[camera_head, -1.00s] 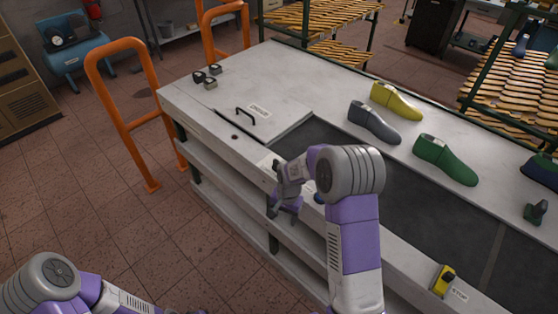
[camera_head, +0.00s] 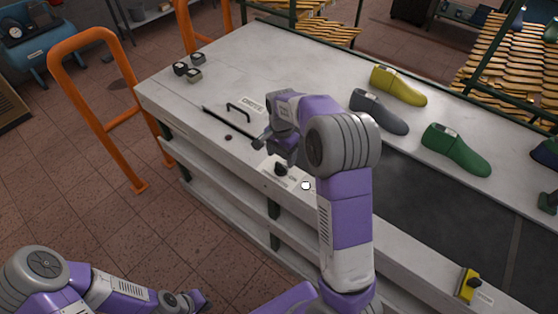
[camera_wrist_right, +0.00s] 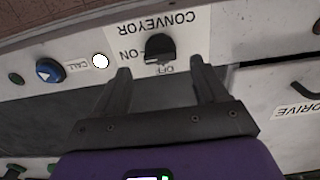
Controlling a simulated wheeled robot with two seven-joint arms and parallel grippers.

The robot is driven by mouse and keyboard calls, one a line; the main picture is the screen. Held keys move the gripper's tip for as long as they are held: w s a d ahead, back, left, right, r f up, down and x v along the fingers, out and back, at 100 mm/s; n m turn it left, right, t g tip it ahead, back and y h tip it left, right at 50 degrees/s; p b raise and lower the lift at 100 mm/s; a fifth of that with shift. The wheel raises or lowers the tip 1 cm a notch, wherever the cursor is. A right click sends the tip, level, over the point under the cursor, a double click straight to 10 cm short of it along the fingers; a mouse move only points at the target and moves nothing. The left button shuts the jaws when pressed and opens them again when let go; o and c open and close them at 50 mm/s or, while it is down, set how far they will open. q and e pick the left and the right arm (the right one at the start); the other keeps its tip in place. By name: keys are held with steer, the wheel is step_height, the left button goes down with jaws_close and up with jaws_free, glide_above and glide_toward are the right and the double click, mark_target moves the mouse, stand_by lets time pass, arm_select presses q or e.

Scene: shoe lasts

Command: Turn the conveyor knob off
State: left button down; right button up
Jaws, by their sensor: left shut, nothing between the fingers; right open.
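The conveyor knob (camera_head: 281,169) is a small black knob on a white plate on the counter's front strip. In the right wrist view the knob (camera_wrist_right: 159,47) sits on the upside-down CONVEYOR label, with ON to its left and OFF just below it; which mark it points to I cannot tell. My right gripper (camera_head: 276,152) is above and just behind the knob in the head view. In the wrist view its open fingers (camera_wrist_right: 160,72) are either side of and short of the knob, with nothing between them. My left gripper (camera_head: 197,300) is shut and empty, low at the bottom left, away from the counter.
A white round spot (camera_wrist_right: 100,61) and a blue button (camera_wrist_right: 48,70) are beside the knob plate. Yellow, grey and green shoe lasts (camera_head: 455,150) stand behind. A yellow stop switch (camera_head: 468,285) is at lower right.

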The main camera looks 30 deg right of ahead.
mark_target(281, 165)
step_height(281, 165, down, 4)
steer(key=shift+f, duration=0.2)
steer(key=c, duration=1.1)
steer(key=shift+o, duration=0.2)
